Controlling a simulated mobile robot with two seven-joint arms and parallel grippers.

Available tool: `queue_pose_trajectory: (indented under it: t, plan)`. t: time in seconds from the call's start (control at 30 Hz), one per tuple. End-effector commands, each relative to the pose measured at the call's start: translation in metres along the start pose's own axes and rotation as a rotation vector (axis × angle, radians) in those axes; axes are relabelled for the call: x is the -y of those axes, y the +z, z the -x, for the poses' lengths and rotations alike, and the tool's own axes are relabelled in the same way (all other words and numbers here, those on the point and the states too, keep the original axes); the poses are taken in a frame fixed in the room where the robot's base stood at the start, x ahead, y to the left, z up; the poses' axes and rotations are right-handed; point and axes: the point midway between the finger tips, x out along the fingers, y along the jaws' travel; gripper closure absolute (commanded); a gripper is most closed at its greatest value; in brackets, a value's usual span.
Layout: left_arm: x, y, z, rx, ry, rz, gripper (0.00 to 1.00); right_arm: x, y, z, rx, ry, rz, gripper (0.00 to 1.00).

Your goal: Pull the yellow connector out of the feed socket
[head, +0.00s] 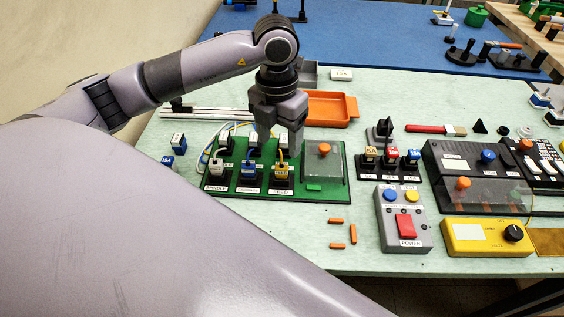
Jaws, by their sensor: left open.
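The yellow connector (281,172) stands in the black socket labelled FEED (279,186), at the front of the green board (327,190). A yellow cable rises from its top. My left gripper (280,147) points down above and slightly behind the yellow connector, with its fingers apart. I see nothing held between them. I cannot tell how much height separates the fingertips from the connector. The gripper hides part of the back row of sockets. My right gripper is not in view.
A blue connector (249,170) and a white connector (217,167) stand in sockets left of the yellow one. A clear cover with an orange knob (324,148) is close on the right. An orange tray (327,110) lies behind. Small orange pieces (336,246) lie in front.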

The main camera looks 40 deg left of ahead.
Motion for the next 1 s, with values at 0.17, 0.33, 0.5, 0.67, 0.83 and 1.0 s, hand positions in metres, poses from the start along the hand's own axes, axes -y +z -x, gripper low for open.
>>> queue_pose_trajectory:
  t: [0.17, 0.33, 0.5, 0.67, 0.83, 1.0]
  plan:
    - [0.005, -0.006, -0.022, -0.006, 0.0, -0.002, 0.36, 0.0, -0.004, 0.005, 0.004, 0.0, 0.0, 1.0]
    - [0.008, -0.008, -0.047, -0.002, 0.0, 0.0, 0.36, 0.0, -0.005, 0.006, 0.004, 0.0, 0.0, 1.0]
    - [0.008, -0.008, -0.055, 0.0, -0.001, -0.001, 0.36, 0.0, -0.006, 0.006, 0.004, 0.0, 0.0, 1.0]
    - [0.008, -0.008, -0.055, 0.0, -0.001, -0.001, 0.36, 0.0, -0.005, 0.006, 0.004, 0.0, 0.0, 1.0]
    - [0.008, -0.008, -0.055, 0.0, -0.001, -0.001, 0.88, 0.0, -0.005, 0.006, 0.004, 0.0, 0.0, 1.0]
    - [0.008, -0.007, -0.055, 0.001, -0.001, -0.001, 0.94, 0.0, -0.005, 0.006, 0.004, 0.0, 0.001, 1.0]
